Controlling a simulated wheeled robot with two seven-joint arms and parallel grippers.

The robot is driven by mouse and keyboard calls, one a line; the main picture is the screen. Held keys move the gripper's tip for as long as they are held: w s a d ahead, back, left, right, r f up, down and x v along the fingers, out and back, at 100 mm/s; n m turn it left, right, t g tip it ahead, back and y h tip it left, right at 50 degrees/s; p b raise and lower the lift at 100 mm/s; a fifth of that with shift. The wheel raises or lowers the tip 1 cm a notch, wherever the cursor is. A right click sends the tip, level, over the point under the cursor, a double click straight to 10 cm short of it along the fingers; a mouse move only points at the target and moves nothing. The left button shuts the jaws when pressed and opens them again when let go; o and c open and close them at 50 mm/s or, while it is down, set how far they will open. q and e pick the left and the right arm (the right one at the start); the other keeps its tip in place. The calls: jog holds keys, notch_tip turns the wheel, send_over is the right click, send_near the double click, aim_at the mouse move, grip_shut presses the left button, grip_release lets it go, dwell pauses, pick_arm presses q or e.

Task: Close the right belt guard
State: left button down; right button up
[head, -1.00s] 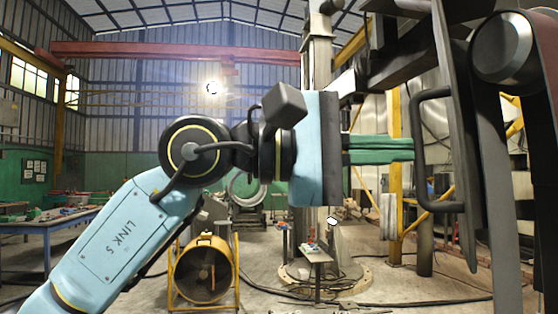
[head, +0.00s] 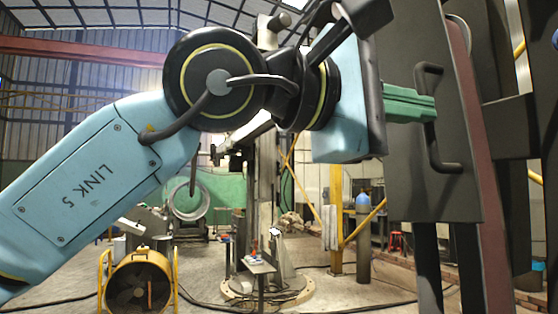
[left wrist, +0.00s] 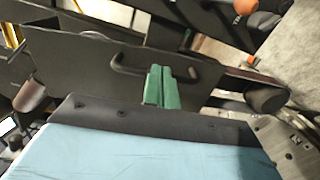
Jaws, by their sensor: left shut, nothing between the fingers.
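The belt guard (head: 405,185) is a dark grey upright panel at the right of the head view, with a black bar handle (head: 445,166) on its face. In the left wrist view the panel (left wrist: 85,50) crosses the picture, with its handle (left wrist: 128,68) near the middle. My left gripper (head: 434,103) has green fingers pressed together and empty. Their tips are at the handle, between its two ends; I cannot tell whether they touch the panel. The fingers also show in the left wrist view (left wrist: 160,70). My right gripper is out of view.
A reddish belt (head: 477,150) runs beside the panel's right edge, with dark frame beams further right. A roller end (left wrist: 268,99) shows in the left wrist view. A yellow fan (head: 140,280), a small stand (head: 259,266) and floor cables lie beyond on the left.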

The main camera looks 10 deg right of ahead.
pick_arm(q)
jog(key=shift+s+d, duration=0.2)
jog(key=shift+d, duration=0.2)
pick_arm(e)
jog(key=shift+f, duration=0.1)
